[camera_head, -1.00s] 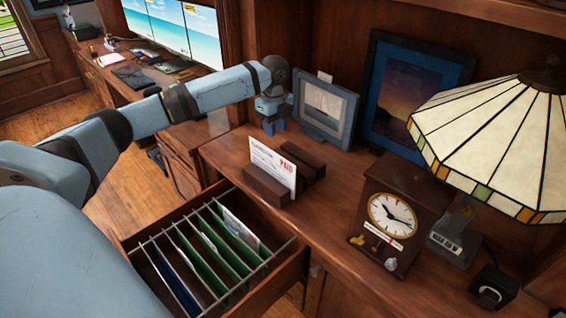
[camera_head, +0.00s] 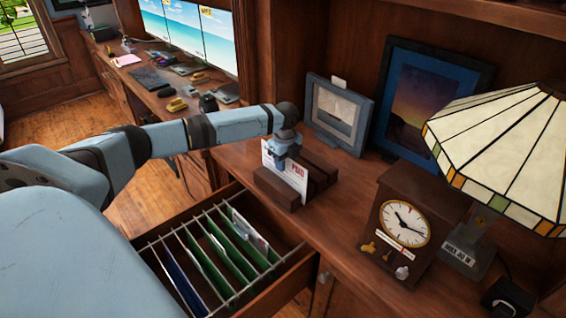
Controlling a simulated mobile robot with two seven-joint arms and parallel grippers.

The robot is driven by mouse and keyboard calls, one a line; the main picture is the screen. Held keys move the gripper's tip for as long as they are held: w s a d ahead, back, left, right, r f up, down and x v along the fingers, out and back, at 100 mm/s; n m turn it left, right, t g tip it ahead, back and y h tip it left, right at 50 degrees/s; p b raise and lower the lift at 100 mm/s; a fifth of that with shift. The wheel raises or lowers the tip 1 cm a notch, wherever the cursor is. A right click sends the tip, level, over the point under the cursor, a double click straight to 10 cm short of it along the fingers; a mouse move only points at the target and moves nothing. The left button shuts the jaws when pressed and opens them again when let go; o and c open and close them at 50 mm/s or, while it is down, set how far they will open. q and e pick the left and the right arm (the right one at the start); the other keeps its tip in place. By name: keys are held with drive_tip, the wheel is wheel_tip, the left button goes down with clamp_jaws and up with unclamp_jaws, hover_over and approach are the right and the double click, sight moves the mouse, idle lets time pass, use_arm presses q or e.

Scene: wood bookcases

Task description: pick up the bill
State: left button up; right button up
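The bill (camera_head: 293,176) is a white sheet with red "PAID" lettering. It stands upright in a dark wooden holder (camera_head: 276,188) on the desk. My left gripper (camera_head: 280,160) is at the bill's top left part, pointing down, and covers some of it. Its fingers are small and overlap the paper, so I cannot tell whether they are open or closed on it. My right gripper is not in view.
An open drawer (camera_head: 284,274) with several green and blue hanging folders (camera_head: 228,242) is in front of the desk. A clock (camera_head: 403,225), a stained-glass lamp (camera_head: 510,160) and two framed pictures (camera_head: 337,112) (camera_head: 425,100) stand right and behind.

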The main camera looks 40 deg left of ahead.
use_arm(q)
drive_tip(key=shift+r, duration=0.1)
clamp_jaws()
